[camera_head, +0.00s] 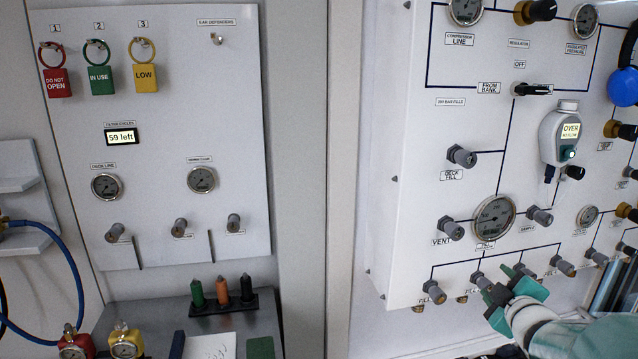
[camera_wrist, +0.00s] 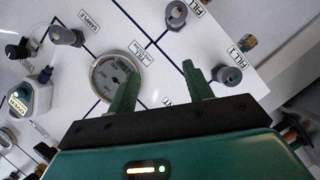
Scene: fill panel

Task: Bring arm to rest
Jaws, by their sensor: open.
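My gripper (camera_head: 508,282) is at the lower right of the head view, in front of the lower edge of the right white panel (camera_head: 420,200). Its green fingers are apart with nothing between them. In the wrist view my gripper (camera_wrist: 158,92) points at the panel, near a round gauge (camera_wrist: 110,68) and a grey knob (camera_wrist: 228,76) by a FILL label. I cannot tell whether a finger touches the panel. The arm reaches in from the lower right corner.
A white handheld meter (camera_head: 560,133) reading OVER hangs on the right panel among several knobs. The left panel (camera_head: 170,60) carries red, green and yellow tags. Below it, a bench (camera_head: 225,325) holds a rack of coloured markers. The space before the panels' gap looks clear.

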